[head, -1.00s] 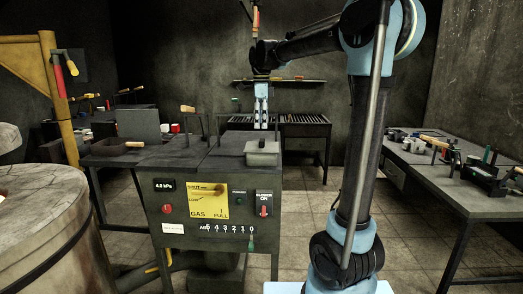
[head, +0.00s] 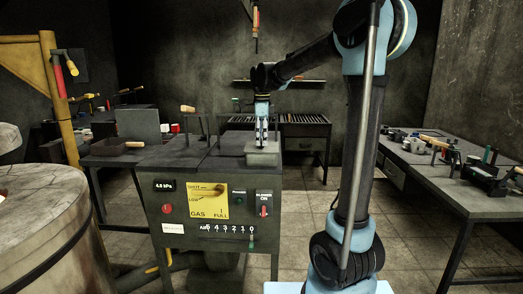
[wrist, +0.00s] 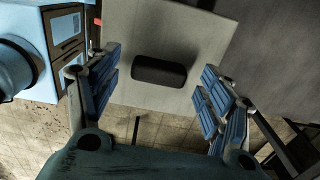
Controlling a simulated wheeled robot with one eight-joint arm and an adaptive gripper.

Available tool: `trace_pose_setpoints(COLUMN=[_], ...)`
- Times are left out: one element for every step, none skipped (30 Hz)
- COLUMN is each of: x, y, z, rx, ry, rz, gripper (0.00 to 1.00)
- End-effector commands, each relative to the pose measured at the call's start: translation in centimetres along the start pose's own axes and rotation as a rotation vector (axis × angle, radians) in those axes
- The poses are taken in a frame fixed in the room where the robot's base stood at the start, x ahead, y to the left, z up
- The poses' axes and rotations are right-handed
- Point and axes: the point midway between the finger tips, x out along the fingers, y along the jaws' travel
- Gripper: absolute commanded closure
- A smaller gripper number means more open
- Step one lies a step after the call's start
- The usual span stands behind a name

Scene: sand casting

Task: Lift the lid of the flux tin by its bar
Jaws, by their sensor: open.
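The flux tin (head: 262,159) is a grey box on the right front corner of the furnace bench top. Its pale square lid (wrist: 180,35) fills the upper middle of the wrist view. A short dark bar (wrist: 159,71) lies across the lid, between my fingers in that view. My gripper (head: 262,143) is open and points down over the lid; it also shows in the wrist view (wrist: 158,95), with one blue-padded finger on each side of the bar. Neither finger touches the bar in the wrist view. In the head view my gripper hides the bar.
The bench (head: 172,150) carries a dark pan (head: 120,147) at its left and upright handled tools behind. The control panel (head: 208,200) is below the bench top's front edge. A side table (head: 455,190) with tools stands at right, a round drum (head: 45,225) at left.

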Motion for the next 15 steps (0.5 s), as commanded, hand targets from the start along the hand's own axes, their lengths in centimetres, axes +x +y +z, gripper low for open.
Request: trace_pose_setpoints(x=[-0.01,-0.01,-0.01,-0.01,-0.01,-0.01,-0.01,-0.01,-0.01,-0.02,-0.02,-0.02,-0.01,-0.01,-0.03], y=[0.00,0.00,0.00,0.00,0.00,0.00,0.00,0.00,0.00,0.00,0.00,0.00,0.00,0.00,0.00], z=[0.00,0.00,0.00,0.00,0.00,0.00,0.00,0.00,0.00,0.00,0.00,0.00,0.00,0.00,0.00], rx=[0.000,0.000,0.000,0.000,0.000,0.000,0.000,0.000,0.000,0.000,0.000,0.000,0.000,0.000,0.000], ry=[0.000,0.000,0.000,0.000,0.000,0.000,0.000,0.000,0.000,0.000,0.000,0.000,0.000,0.000,0.000], rz=[0.000,0.000,0.000,0.000,0.000,0.000,0.000,0.000,0.000,0.000,0.000,0.000,0.000,0.000,0.000], gripper=[0.33,0.40,0.49,0.56,0.63,0.72,0.77,0.77,0.77,0.77,0.77,0.77,0.77,0.77,0.77])
